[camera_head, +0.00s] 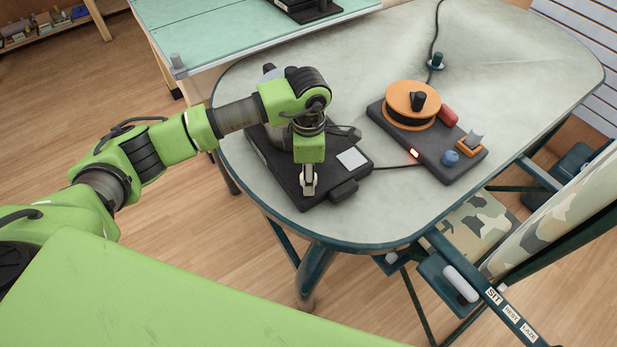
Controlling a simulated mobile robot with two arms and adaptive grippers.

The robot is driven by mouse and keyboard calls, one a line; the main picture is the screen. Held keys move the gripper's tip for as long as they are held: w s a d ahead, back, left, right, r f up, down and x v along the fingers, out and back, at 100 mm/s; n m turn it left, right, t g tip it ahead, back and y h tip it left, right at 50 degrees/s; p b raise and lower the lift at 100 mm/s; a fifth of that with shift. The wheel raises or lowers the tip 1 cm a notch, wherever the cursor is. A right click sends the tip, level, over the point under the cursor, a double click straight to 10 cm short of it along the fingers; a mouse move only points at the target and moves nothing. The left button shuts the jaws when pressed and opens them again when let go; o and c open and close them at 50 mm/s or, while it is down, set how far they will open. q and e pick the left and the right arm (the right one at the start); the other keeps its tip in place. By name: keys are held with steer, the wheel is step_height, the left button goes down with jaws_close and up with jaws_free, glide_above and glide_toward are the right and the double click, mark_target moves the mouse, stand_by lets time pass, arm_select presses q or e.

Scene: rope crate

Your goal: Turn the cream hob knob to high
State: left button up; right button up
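A black box-like unit (275,172) lies at the left end of the table, with a pale square patch (351,158) on its top. My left gripper (309,186) points down over the front part of this unit. A small pale piece shows at its fingertips, but I cannot tell whether it is the cream knob or part of the gripper. No cream knob shows clearly elsewhere; the gripper and wrist hide part of the unit's top. I cannot tell whether the fingers are open or shut. My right gripper is not in view.
A cable joins the units. The rounded table (520,85) is clear at the right. A folding camouflage chair (480,222) stands in front.

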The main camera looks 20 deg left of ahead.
arm_select(q)
steer(key=n, duration=0.4)
steer(key=n+p, duration=0.1)
steer(key=n, duration=0.3)
steer(key=shift+r, duration=0.1)
steer(key=shift+n, duration=1.1)
steer(key=shift+p, duration=0.3)
steer(key=n+p, duration=0.1)
steer(key=n, duration=0.5)
steer(key=shift+p, duration=0.35)
